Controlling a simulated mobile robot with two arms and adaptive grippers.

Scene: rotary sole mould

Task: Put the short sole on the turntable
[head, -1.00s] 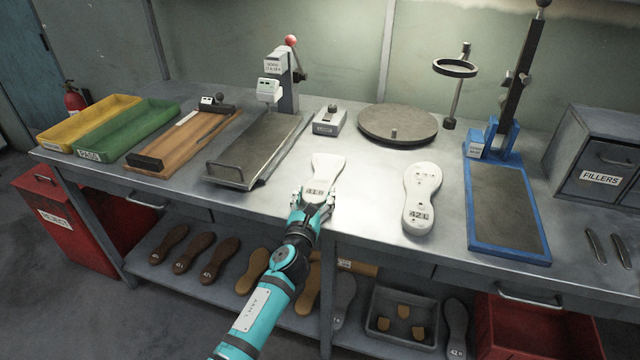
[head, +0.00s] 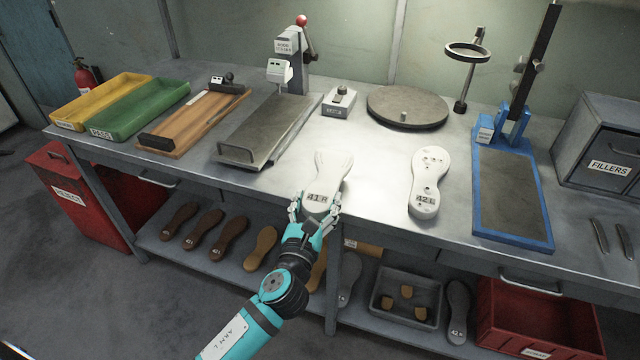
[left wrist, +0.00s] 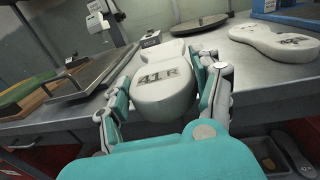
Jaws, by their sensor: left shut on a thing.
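The short sole (head: 327,172) is white and marked 41 R. The turntable (head: 385,103), a dark round disc with a small upright pin, is farther back, right of the sole. My right gripper is not in view.
A small grey box (head: 338,103) stands left of the turntable. A sloped metal plate (head: 265,130) is at left. The bench between sole and turntable is clear.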

